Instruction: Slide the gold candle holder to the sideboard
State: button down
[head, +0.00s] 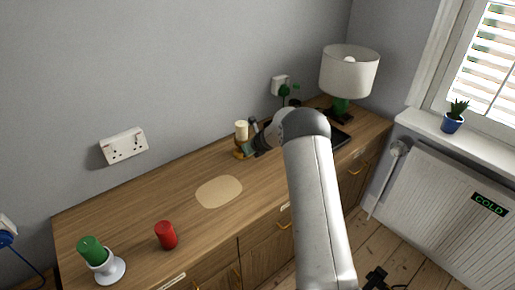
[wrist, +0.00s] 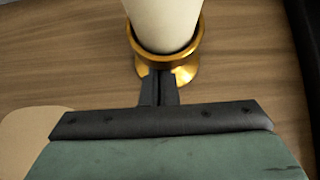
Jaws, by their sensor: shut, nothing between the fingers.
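The gold candle holder (head: 238,154) stands upright on the wooden sideboard (head: 190,170) near the wall, with a cream candle (head: 241,130) in it. In the wrist view the holder's gold cup and foot (wrist: 190,70) show at the top centre, around the base of the candle (wrist: 160,20). My gripper (wrist: 158,78) is shut and empty. Its closed fingertips are right at the near side of the holder, over its foot; I cannot tell whether they touch. In the head view my gripper (head: 246,149) is low beside the holder and partly hides it.
A pale rounded patch (head: 218,191) lies on the sideboard left of the holder, with clear wood around it. A red candle (head: 166,235) and a green candle in a white holder (head: 105,265) stand at front left. A dark tray (head: 341,138) and lamp (head: 349,72) are at right.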

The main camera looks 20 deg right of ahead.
jog(key=shift+a, duration=0.1)
jog(key=shift+s+f+b, duration=0.15)
jog(key=shift+s+b, duration=0.1)
jog(key=shift+b, duration=0.15)
jog(key=s+b, duration=0.1)
jog(key=s+d+b, duration=0.2)
jog(key=shift+s, duration=0.35)
jog(key=v, duration=1)
jog(key=s+a+r+n+g, duration=0.2)
jog(key=s+a+r+n, duration=0.1)
jog(key=s+a+n, duration=0.4)
jog(key=s+a+r+n+g, duration=0.2)
jog(key=s+a+r+n, duration=0.15)
jog(key=s+n, duration=0.45)
jog(key=s+n+g+h, duration=0.3)
jog(key=s+n, duration=1.4)
jog(key=s, duration=0.9)
jog(key=shift+s+f+g, duration=0.3)
jog(key=shift+s+g, duration=0.05)
jog(key=shift+g, duration=0.15)
